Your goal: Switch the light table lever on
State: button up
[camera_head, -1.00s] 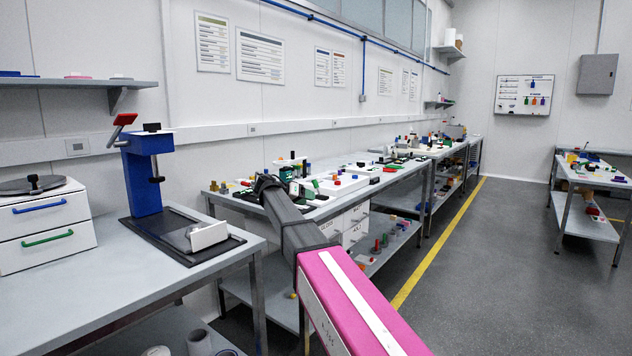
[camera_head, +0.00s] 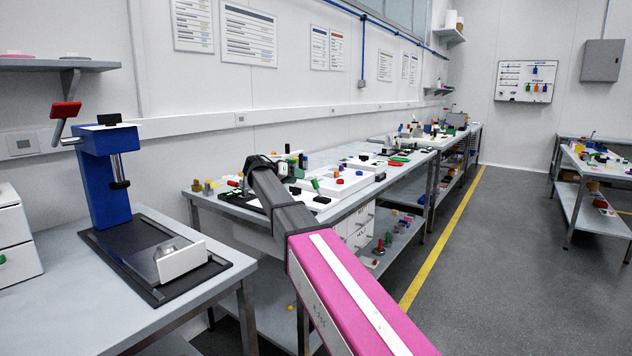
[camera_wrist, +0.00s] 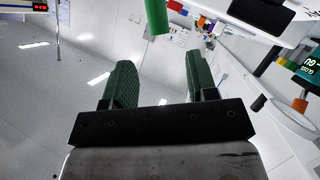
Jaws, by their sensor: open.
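A short green lever (camera_head: 315,184) stands tilted on a black base at the near edge of the middle bench, beside a white flat panel (camera_head: 341,188) that looks like the light table. A green rod (camera_wrist: 156,17), which may be the same lever, hangs into the top of the wrist view, beyond my fingertips. My gripper (camera_wrist: 158,62) is open, with two green ribbed fingers apart and nothing between them. In the head view my arm's dark end reaches over the near end of that bench and hides the gripper. Whether the lever is on or off I cannot tell.
A blue stand (camera_head: 104,185) with a red-tipped handle is on the near left bench (camera_head: 60,310). The middle bench holds several small coloured parts and white drawers below. A teal device (camera_wrist: 308,68) shows at the right of the wrist view. The floor aisle (camera_head: 480,270) is clear.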

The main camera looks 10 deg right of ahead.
aim_at(317, 188)
jog(key=x, duration=1)
jog(key=shift+d+f, duration=0.1)
jog(key=shift+d, duration=0.15)
grip_shut()
